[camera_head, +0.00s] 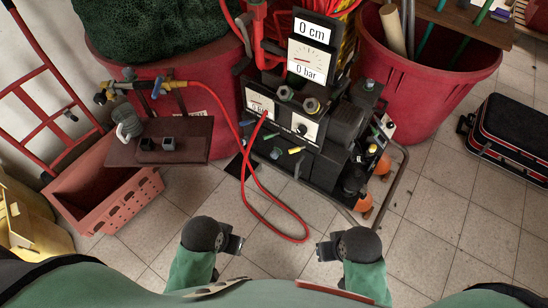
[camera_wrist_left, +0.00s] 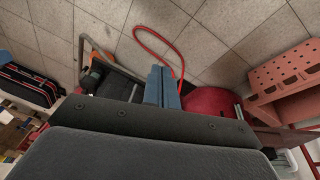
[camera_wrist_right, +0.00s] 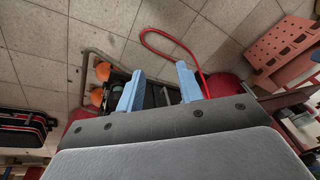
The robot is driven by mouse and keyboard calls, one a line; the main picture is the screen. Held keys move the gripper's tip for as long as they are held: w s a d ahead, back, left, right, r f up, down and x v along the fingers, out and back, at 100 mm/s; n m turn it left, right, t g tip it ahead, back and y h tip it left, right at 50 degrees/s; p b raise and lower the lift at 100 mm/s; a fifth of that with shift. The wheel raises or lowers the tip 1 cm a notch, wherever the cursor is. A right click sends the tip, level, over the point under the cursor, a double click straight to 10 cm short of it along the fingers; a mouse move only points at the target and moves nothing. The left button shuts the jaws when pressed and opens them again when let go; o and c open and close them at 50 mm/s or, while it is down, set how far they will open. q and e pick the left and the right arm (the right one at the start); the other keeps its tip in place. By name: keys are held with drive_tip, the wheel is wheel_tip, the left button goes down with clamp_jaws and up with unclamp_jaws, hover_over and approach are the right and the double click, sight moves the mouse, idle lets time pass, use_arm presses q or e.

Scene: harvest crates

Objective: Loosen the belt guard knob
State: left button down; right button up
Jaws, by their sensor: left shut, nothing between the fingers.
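The machine (camera_head: 310,170) with gauges stands in the middle of the head view. It carries several knobs: a hex knob (camera_head: 312,105), a dial knob (camera_head: 303,129) and a yellow-handled one (camera_head: 297,150). A dark ribbed housing (camera_head: 350,122) is at its right side. I cannot tell which knob is the belt guard knob. My left gripper (camera_head: 238,245) is low in the head view, apart from the machine; its blue fingers meet in the left wrist view (camera_wrist_left: 163,86). My right gripper (camera_head: 322,250) is also apart from it; its fingers stand apart, empty, in the right wrist view (camera_wrist_right: 160,90).
A red hose (camera_head: 290,235) loops on the tiled floor before the machine. A dark shelf (camera_head: 160,150) and a pink crate (camera_head: 100,200) are left. Red tubs stand behind, one at right (camera_head: 410,90). A black case (camera_head: 510,135) lies far right. Orange balls (camera_head: 363,202) sit by the machine's frame.

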drive_tip(key=shift+w+d, duration=0.15)
drive_tip(key=shift+d, duration=0.1)
